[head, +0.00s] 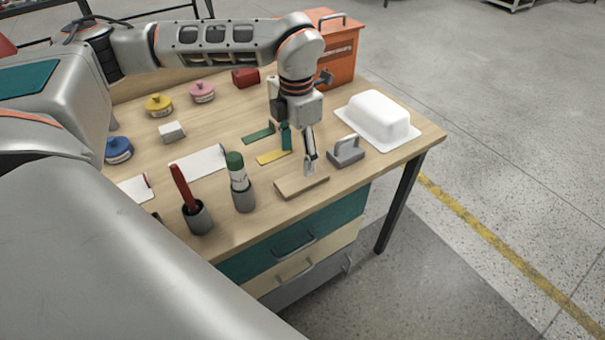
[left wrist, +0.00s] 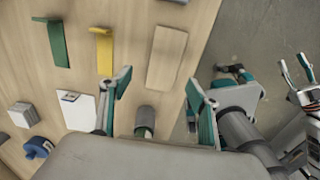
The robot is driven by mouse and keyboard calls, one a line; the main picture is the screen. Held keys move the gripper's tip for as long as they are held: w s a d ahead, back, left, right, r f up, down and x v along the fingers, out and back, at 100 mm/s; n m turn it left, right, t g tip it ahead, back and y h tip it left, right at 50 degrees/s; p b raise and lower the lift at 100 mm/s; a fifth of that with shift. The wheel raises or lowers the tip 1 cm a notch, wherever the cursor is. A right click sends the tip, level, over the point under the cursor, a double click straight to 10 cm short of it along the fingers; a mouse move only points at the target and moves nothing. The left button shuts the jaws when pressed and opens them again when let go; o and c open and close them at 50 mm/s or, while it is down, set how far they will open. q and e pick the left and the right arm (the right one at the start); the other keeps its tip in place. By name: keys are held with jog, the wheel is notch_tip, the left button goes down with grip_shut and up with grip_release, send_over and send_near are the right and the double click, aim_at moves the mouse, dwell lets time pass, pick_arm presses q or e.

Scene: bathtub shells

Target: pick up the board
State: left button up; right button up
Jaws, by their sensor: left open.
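The board (head: 302,187) is a flat, light-brown rectangle lying near the front edge of the workbench. It also shows in the left wrist view (left wrist: 166,58), above and slightly right of the middle between my fingers. My left gripper (head: 299,156) hangs over the bench, pointing down, just behind and above the board in the head view. Its two teal-padded fingers are wide apart and empty in the left wrist view (left wrist: 155,92). What seems to be my right gripper (left wrist: 297,72) shows small at the right edge there, away from the board; its opening is unclear.
A grey handled block (head: 346,154) stands right of the board, and a white tub shell (head: 378,114) beyond. Left are a green-topped bottle in a grey cup (head: 243,199) and a red-handled tool in another cup (head: 198,217). Green (head: 257,136) and yellow (head: 272,157) brackets lie behind.

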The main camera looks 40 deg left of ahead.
aim_at(302, 179)
pick_arm(q)
jog(key=f, duration=0.4)
jog(key=d+f, duration=0.1)
jog(key=f, duration=0.2)
jog(key=shift+w+b, duration=0.2)
jog(key=shift+b, duration=0.2)
jog(key=c, duration=1.2)
